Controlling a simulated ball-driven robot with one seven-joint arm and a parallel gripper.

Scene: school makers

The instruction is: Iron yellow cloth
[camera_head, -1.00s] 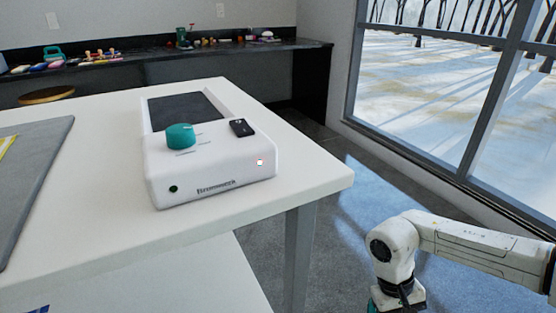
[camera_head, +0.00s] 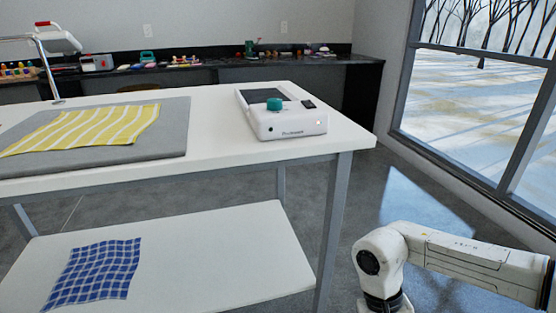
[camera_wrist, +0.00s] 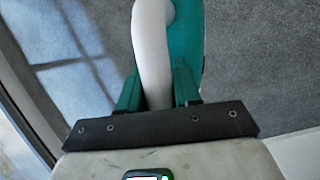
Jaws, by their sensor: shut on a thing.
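The yellow cloth (camera_head: 88,127) with white stripes lies spread on a grey mat (camera_head: 172,136) on the white table, left in the head view. Its edges look slightly wavy. In the wrist view my gripper (camera_wrist: 157,88) is shut on a curved white handle with a teal body beside it, which looks like the iron (camera_wrist: 150,40). Its far end is cut off at the top of the frame, and its soleplate is hidden. It hangs over grey floor. In the head view my arm is at the lower right, away from the table, and my gripper is out of frame.
A blue checked cloth (camera_head: 95,270) lies on the lower shelf (camera_head: 215,255). A lamp (camera_head: 58,40) stands at left. A black counter (camera_head: 350,62) and window lie beyond. Floor right of the table is clear.

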